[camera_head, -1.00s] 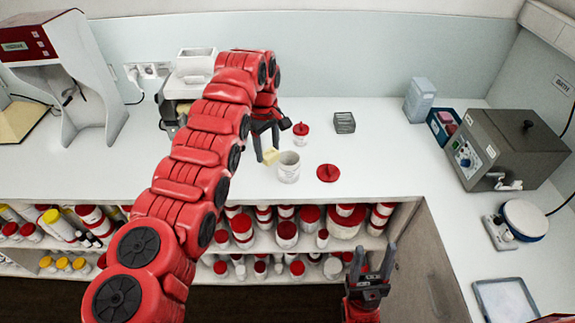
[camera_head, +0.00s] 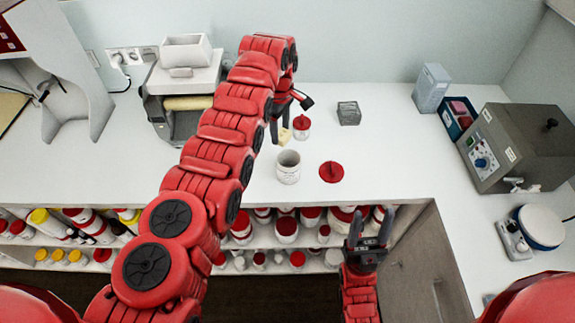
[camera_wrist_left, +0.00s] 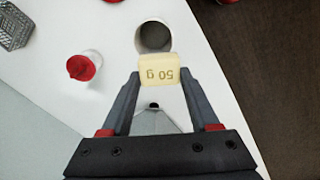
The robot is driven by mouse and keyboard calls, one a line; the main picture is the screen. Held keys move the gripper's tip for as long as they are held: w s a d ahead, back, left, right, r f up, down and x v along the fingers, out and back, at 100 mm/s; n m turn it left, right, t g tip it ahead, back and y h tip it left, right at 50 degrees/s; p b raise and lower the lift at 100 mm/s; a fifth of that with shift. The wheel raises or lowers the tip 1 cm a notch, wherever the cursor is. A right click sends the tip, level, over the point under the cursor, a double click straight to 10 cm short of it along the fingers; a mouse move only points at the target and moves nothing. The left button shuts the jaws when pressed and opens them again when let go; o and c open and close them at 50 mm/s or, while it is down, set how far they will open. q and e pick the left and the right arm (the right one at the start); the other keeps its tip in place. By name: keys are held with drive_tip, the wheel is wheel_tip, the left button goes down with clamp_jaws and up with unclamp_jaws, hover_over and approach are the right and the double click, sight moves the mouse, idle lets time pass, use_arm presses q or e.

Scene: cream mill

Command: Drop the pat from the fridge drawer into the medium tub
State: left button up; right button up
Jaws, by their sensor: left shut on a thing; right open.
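The pat is a pale yellow block marked "50 g" (camera_wrist_left: 159,70); it also shows in the head view (camera_head: 284,136). My left gripper (camera_wrist_left: 159,78) is shut on the pat and holds it by its sides. In the head view, the left gripper (camera_head: 283,126) is behind an open white tub (camera_head: 288,170). In the left wrist view, the pat is beside the tub's dark opening (camera_wrist_left: 155,36), overlapping its lower edge. A red lid (camera_head: 331,172) lies right of the tub. My right gripper (camera_head: 369,242) is open and empty in front of the shelves.
A smaller tub with a red lid (camera_head: 302,127) stands behind the open tub. A wire basket (camera_head: 349,113) is at the back. A grey machine (camera_head: 515,145) stands at right. Shelves below hold several tubs (camera_head: 287,229). The counter's middle right is clear.

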use_arm(q)
wheel_tip(320, 180, down, 4)
drive_tip(key=shift+w+f+b, duration=0.1)
drive_tip(key=shift+w+b, duration=0.05)
drive_tip(key=shift+b, duration=0.35)
